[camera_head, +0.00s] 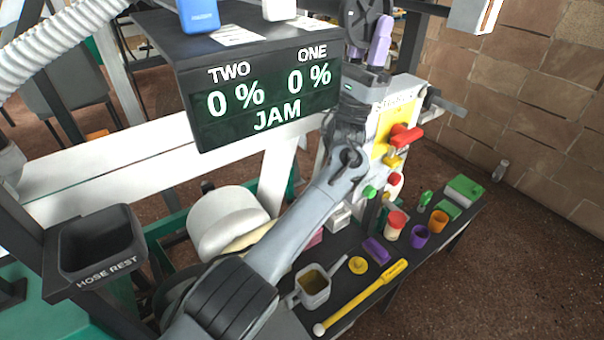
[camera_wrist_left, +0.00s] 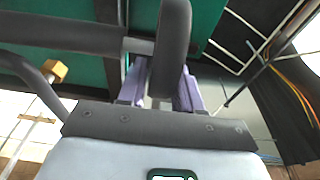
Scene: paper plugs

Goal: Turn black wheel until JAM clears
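The black wheel (camera_head: 362,14) is at the top of the head view, partly cut off and partly behind my gripper. My left gripper (camera_head: 372,42) is up at it, with purple fingers. In the left wrist view the fingers (camera_wrist_left: 163,85) stand apart on either side of the wheel's dark rim (camera_wrist_left: 173,45). The rim lies nearer the right finger, and a gap shows on its left; whether a finger touches it I cannot tell. The display (camera_head: 265,105) reads TWO 0 %, ONE 0 % and JAM. My right gripper is not in view.
A yellow panel with a red handle (camera_head: 405,137) and buttons stands right of my arm. A low dark table (camera_head: 345,318) holds cups, a yellow stick (camera_head: 362,297) and a mug (camera_head: 313,286). A hose rest (camera_head: 100,245) is at left. Brick wall stands at right.

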